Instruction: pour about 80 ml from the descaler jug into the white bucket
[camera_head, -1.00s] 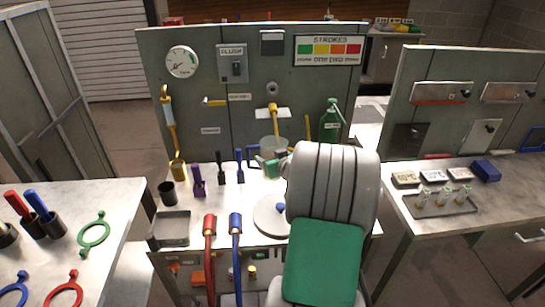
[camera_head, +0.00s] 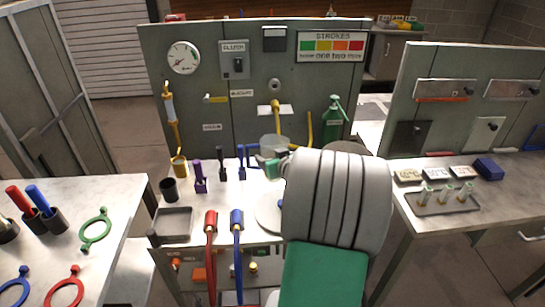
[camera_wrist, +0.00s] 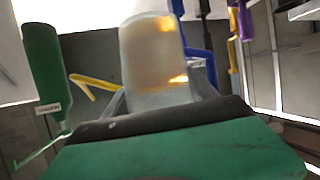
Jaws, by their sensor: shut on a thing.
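A translucent vessel (camera_head: 275,146), which looks like the descaler jug, is at the far side of the bench in front of the grey panel. It also fills the middle of the wrist view (camera_wrist: 152,60), with amber patches on its wall that may be liquid or reflections. My gripper (camera_head: 270,166) is shut on it, with a grey finger on either side in the wrist view. In the head view the jug looks close to upright, and I see no stream. I cannot make out the white bucket; my arm hides part of the bench.
A pale round disc (camera_head: 268,212) lies on the bench, partly behind my arm. Blue (camera_head: 241,164) and purple (camera_head: 200,180) tools stand left of the jug. A green spray bottle (camera_head: 333,122) stands to its right. A grey tray (camera_head: 174,224) is at front left.

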